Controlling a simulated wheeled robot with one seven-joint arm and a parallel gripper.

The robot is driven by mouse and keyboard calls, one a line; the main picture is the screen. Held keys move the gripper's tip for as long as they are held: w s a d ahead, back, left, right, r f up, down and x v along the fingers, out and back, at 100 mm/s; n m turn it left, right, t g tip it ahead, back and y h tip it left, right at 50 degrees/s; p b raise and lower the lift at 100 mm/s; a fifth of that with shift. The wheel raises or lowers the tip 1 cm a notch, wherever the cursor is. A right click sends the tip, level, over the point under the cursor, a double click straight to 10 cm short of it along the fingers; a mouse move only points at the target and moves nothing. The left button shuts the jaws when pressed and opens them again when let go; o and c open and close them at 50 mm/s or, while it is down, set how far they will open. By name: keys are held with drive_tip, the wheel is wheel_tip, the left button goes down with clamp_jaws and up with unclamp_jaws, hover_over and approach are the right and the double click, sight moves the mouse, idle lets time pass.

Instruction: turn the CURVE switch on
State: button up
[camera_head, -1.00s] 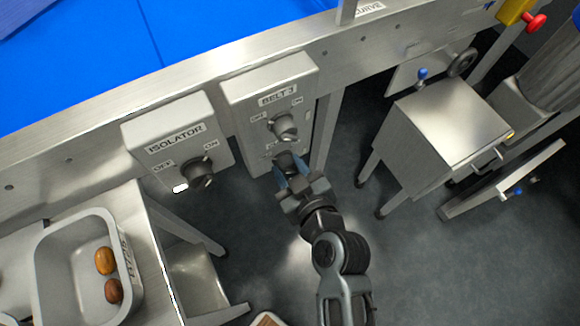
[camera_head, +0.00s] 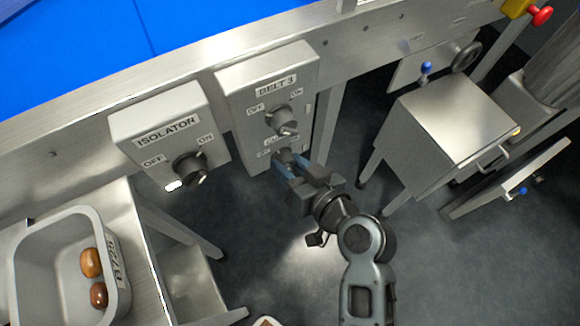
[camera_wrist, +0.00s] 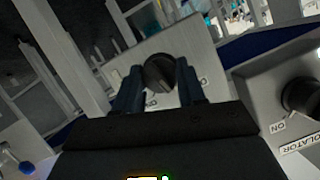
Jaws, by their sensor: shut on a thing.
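The lower dark knob (camera_head: 285,156) sits under a partly hidden label (camera_head: 281,141) on the metal switch box (camera_head: 240,100); I read only about "CU" on the label. My gripper (camera_head: 287,162) is shut on this knob, with its blue fingers on either side. In the wrist view the round dark knob (camera_wrist: 160,72) sits between the two fingertips (camera_wrist: 158,85). The fingers hide much of the knob and its markings, so I cannot tell its setting. The BELT 3 knob (camera_head: 281,119) is just above, with OFF left and ON right.
The ISOLATOR box (camera_head: 150,120) with its black knob (camera_head: 188,168) stands to the left. A grey bin (camera_head: 40,262) with two brown dates is at lower left. A steel cabinet (camera_head: 450,120) stands right. The blue belt (camera_head: 100,60) runs above. Dark floor lies around my arm.

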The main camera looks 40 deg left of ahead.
drive_tip(key=m+g+y+b, duration=0.1)
drive_tip(key=m, duration=0.1)
drive_tip(key=m+g+b, duration=0.1)
drive_tip(key=m, duration=0.1)
drive_tip(key=shift+w+d+f+m+y, duration=0.1)
drive_tip(key=shift+w+f+m+y, duration=0.1)
drive_tip(key=shift+m+y, duration=0.15)
drive_tip(key=m+g+y+b, duration=0.1)
drive_tip(key=m+y+b, duration=0.1)
drive_tip(key=m, duration=0.2)
drive_tip(key=shift+m+g, duration=0.3)
drive_tip(key=shift+m, duration=0.05)
idle(0.4)
drive_tip(key=o, duration=1.1)
drive_tip(key=shift+c, duration=0.2)
drive_tip(key=d, duration=0.7)
drive_tip(key=shift+d+r, duration=0.25)
drive_tip(key=shift+d, duration=0.1)
